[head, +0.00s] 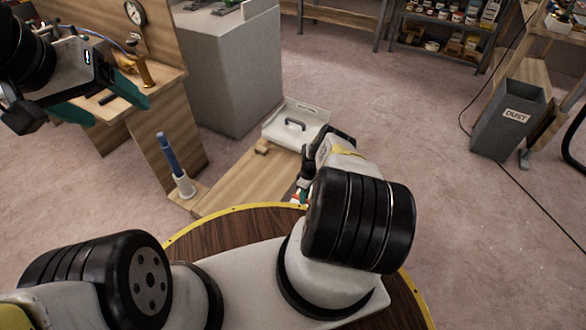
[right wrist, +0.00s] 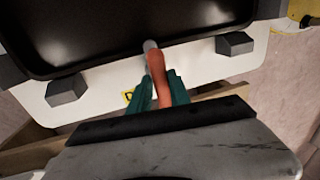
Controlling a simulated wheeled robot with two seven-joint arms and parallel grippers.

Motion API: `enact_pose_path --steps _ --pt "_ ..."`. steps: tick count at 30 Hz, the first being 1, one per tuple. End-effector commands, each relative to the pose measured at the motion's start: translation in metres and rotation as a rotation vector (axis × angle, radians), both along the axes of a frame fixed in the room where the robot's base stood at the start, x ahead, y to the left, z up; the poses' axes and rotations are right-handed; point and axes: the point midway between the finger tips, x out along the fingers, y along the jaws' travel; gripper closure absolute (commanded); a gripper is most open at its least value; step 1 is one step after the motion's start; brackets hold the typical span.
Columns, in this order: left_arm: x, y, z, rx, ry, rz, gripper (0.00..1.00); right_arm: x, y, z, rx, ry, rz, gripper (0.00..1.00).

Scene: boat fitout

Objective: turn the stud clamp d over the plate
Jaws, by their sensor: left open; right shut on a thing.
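In the right wrist view, my right gripper (right wrist: 160,88) has its teal fingers shut on an orange-red lever with a grey tip, which I take as stud clamp d (right wrist: 158,68). The tip lies at the rim of a black, shallow pan-like piece, which may be the plate (right wrist: 140,30). A yellow label with a D, partly hidden, sits left of the fingers on a white surface (right wrist: 100,104). In the head view, my right arm hides most of this spot. My left gripper (head: 121,113) is open and empty at the upper left, over the wooden bench.
Two dark grey blocks (right wrist: 67,90) (right wrist: 235,43) flank the black piece. A white panel with a black handle (head: 295,123) lies beyond a low wooden board (head: 245,183). A blue-handled tool (head: 168,155) stands left of it. A dust bin (head: 507,120) stands right; floor between is clear.

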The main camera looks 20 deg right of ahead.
Motion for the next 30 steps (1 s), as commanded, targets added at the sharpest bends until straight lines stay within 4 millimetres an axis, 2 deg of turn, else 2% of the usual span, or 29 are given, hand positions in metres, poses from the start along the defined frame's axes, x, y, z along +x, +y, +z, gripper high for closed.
enact_pose_path --steps 1,2,5,17,23,30 --pt "0.000 0.000 0.000 0.000 0.000 0.000 0.23 -0.001 0.003 0.000 0.005 0.004 0.002 1.00" --pt "0.000 0.000 0.000 0.000 0.000 0.000 0.23 -0.001 0.003 0.000 0.005 0.004 0.002 0.75" --pt "0.000 0.000 0.000 0.000 0.000 0.000 0.23 -0.001 0.003 0.000 0.004 0.003 0.002 0.57" --pt "0.000 0.000 0.000 0.000 0.000 0.000 0.23 0.001 0.000 0.004 0.002 0.001 0.001 0.57" --pt "0.000 0.000 0.000 0.000 0.000 0.000 0.23 0.004 -0.003 0.025 0.002 0.001 0.001 0.57" --pt "0.000 0.000 0.000 0.000 0.000 0.000 0.23 0.009 -0.008 0.061 0.002 0.001 0.001 0.57"
